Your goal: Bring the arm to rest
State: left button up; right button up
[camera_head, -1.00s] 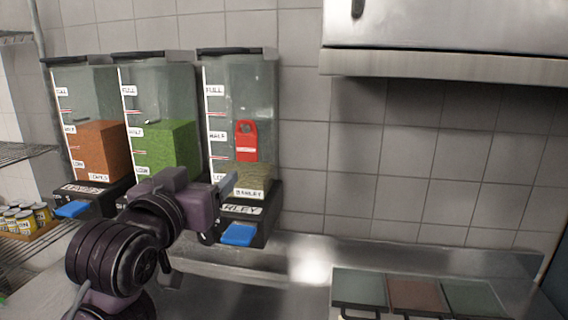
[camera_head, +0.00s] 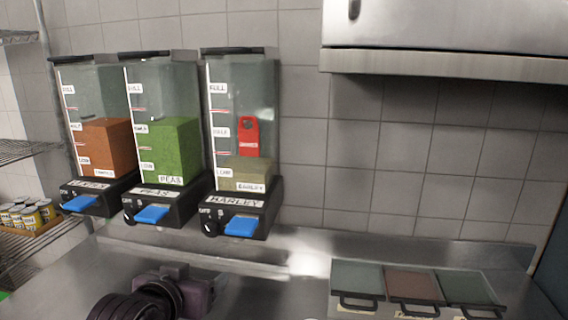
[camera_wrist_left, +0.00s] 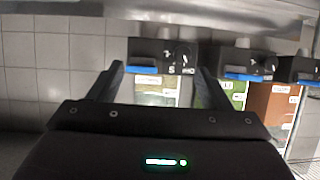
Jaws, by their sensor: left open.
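My left gripper (camera_head: 185,290) is low at the bottom of the head view, in front of and below the dispensers, with its arm partly cut off by the frame edge. In the left wrist view the gripper (camera_wrist_left: 157,75) has its two fingers spread apart with nothing between them. That view looks upside down at the dispensers, and one blue lever shows between the fingers, farther off. My right gripper is in neither view.
Three wall dispensers hold orange lentils (camera_head: 110,147), green peas (camera_head: 172,150) and barley (camera_head: 240,172), each with a blue lever. A red tag (camera_head: 249,135) is on the barley one. Lidded bins (camera_head: 412,284) sit lower right, cans (camera_head: 25,215) at left. A steel cabinet (camera_head: 445,35) hangs upper right.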

pick_arm(q)
jog(key=s+a+f+g+y, duration=0.15)
jog(key=s+f+g, duration=0.35)
jog(key=s+f, duration=0.55)
jog(key=s+a+f+g, duration=0.2)
jog(key=s+f+g, duration=0.2)
jog(key=s+f, duration=0.65)
notch_tip(320, 180, down, 38)
jog(key=s+g, duration=0.2)
jog(key=s, duration=0.1)
jog(key=s+a+f, duration=0.2)
jog(key=s+f, duration=0.4)
jog(key=s, duration=0.2)
jog(key=s+a+f, duration=0.2)
jog(key=s+f, duration=0.5)
jog(key=s, duration=0.2)
jog(key=shift+f+m+g, duration=0.25)
jog(key=shift+m+g, duration=0.05)
jog(key=shift+g, duration=0.1)
